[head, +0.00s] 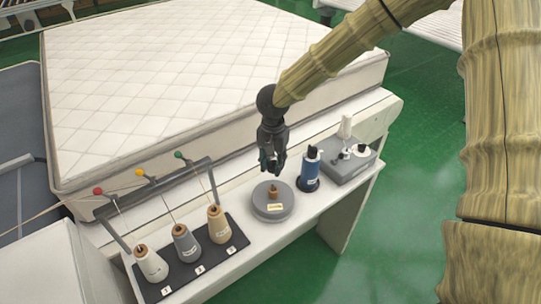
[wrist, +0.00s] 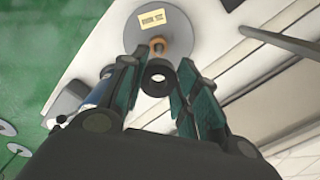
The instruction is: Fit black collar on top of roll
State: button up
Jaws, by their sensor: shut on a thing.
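My gripper (head: 272,165) points down over the white bench, above the grey round stand (head: 283,208) and slightly left of the blue roll. In the wrist view its green-padded fingers are shut on a black collar (wrist: 159,70), a ring with an open centre. In the head view the collar is hard to tell from the dark fingers. The blue roll (head: 311,170) stands upright on a black base, with a black part at its top. Its blue side also shows partly behind the left finger in the wrist view (wrist: 101,92).
The grey stand carries a small brown post (head: 273,191) and a label. Left are three yarn cones (head: 219,226) on a black tray (head: 238,243) under a thread frame. Right is a grey box (head: 346,170) with white items. A quilted mattress (head: 180,90) lies behind.

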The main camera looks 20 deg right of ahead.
aim_at(273, 172)
jog(key=shift+s+d+r, duration=0.1)
jog(key=shift+s+r, duration=0.05)
jog(key=shift+s, duration=0.15)
jog(key=shift+w+p, duration=0.3)
jog(key=shift+s+p, duration=0.25)
jog(key=shift+p, duration=0.35)
jog(key=shift+s+a+f+b, duration=0.1)
jog(key=shift+f+b, duration=0.15)
jog(key=shift+f, duration=0.15)
jog(key=shift+s+a+f+b, duration=0.1)
jog(key=shift+f+b, duration=0.1)
jog(key=shift+f, duration=0.15)
jog(key=shift+w+f, duration=0.25)
jog(key=shift+f, duration=0.85)
jog(key=shift+s+f+b, duration=0.15)
jog(key=shift+f+b, duration=0.2)
jog(key=shift+f, duration=0.8)
jog(key=shift+p, duration=1.55)
